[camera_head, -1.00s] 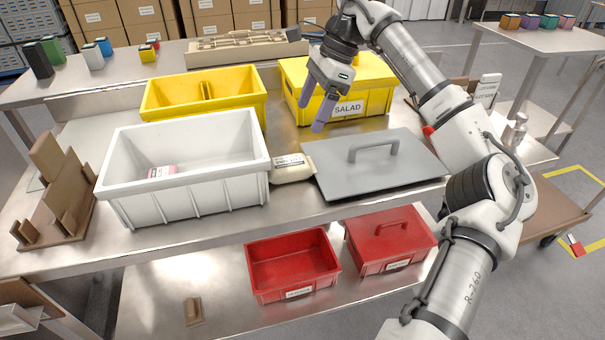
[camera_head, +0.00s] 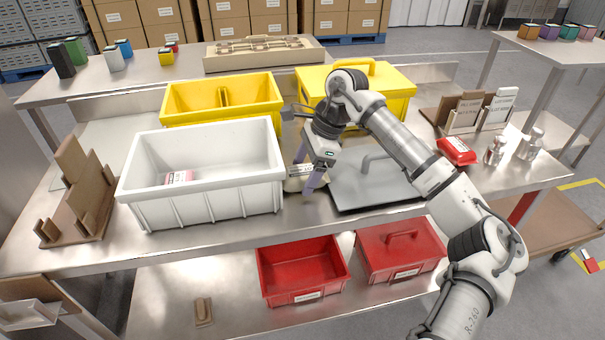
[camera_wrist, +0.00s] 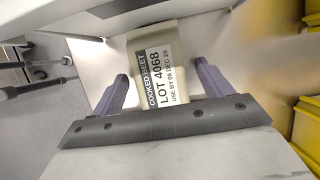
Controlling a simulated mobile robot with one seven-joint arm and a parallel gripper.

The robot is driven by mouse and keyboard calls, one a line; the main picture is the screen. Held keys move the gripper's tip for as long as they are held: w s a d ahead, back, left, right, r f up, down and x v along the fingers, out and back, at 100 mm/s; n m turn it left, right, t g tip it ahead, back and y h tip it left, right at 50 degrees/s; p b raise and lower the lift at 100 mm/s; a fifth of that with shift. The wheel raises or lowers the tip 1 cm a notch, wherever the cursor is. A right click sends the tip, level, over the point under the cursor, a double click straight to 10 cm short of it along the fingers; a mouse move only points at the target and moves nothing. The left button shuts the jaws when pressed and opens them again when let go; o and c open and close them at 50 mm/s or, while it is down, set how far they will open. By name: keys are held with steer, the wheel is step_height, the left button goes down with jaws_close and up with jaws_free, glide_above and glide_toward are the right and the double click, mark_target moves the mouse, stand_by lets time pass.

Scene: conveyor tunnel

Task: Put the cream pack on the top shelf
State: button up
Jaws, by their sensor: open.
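The cream pack (camera_head: 292,185) lies on the steel table between the white bin and the grey lid, partly hidden by my gripper. In the wrist view the cream pack (camera_wrist: 145,48) carries a label reading "COOKED BEET LOT 4068". My gripper (camera_head: 304,173) is open above the pack, pointing down. In the wrist view the fingers of my gripper (camera_wrist: 160,72) are on either side of the pack; I cannot tell whether they touch it. The raised shelf (camera_head: 135,82) runs along the back and bears small coloured boxes and a beige tray.
The white bin (camera_head: 210,207) stands close left of the pack, with a pink-labelled item inside. The grey lid (camera_head: 375,190) is close right. Yellow bins (camera_head: 225,98) stand behind. Red bins (camera_head: 303,270) are on the lower level. The shelf has free room between the boxes and tray.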

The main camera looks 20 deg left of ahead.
steer(key=shift+c, duration=0.5)
steer(key=c, duration=1.2)
